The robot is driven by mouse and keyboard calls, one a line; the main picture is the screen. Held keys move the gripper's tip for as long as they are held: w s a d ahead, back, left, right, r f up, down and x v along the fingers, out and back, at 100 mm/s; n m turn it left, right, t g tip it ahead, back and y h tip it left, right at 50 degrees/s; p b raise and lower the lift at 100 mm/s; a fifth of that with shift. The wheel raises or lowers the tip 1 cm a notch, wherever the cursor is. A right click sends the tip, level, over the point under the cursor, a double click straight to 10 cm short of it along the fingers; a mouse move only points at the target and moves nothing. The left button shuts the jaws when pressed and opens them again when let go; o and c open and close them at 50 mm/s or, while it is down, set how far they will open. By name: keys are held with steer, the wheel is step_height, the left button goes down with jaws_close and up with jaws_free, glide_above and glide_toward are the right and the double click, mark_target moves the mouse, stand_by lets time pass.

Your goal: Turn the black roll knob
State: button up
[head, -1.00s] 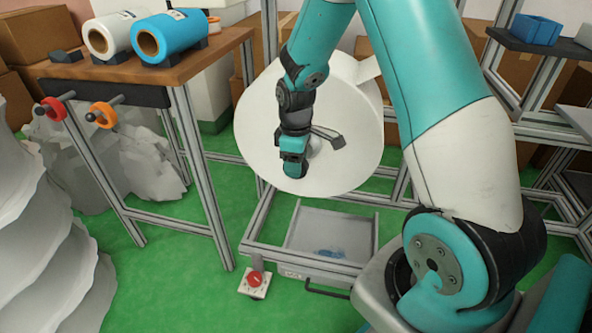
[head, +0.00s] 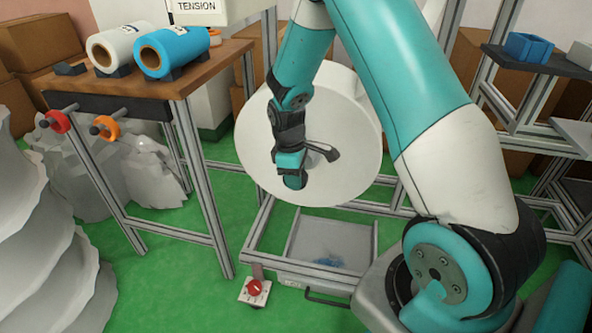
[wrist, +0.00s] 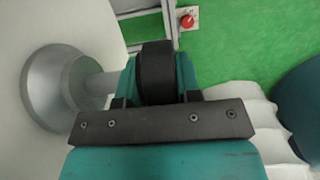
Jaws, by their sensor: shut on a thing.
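The large white roll (head: 350,120) hangs on its frame in the middle of the head view, its round face towards me. In the wrist view, a grey metal hub (wrist: 62,90) with a short shaft stands out from the roll's face. The black knob (wrist: 155,72) is at the end of that shaft. My gripper (head: 292,178) is in front of the roll's face and hides the knob in the head view. In the wrist view, the teal fingers of my gripper (wrist: 157,80) are shut on the knob, one on each side.
A wooden table (head: 215,62) at left holds a white roll (head: 108,45) and a blue roll (head: 168,50). Red (head: 57,122) and orange (head: 103,128) knobs stick out below it. A red button (head: 255,287) and a tray (head: 325,240) are low in front.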

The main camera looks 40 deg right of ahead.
steer(key=shift+s+a+r+g+h+p, duration=0.1)
steer(key=shift+a+r+g+h+p, duration=0.1)
steer(key=shift+g+h+p, duration=0.5)
steer(key=shift+f+p, duration=0.25)
steer(key=shift+p, duration=0.05)
steer(key=o, duration=0.8)
steer(key=shift+a, duration=0.1)
steer(key=shift+o, duration=0.2)
steer(key=shift+r, duration=0.2)
steer(key=p+v, duration=0.3)
steer(key=v, duration=0.8)
steer(key=shift+w+r, duration=0.2)
steer(key=shift+r, duration=0.15)
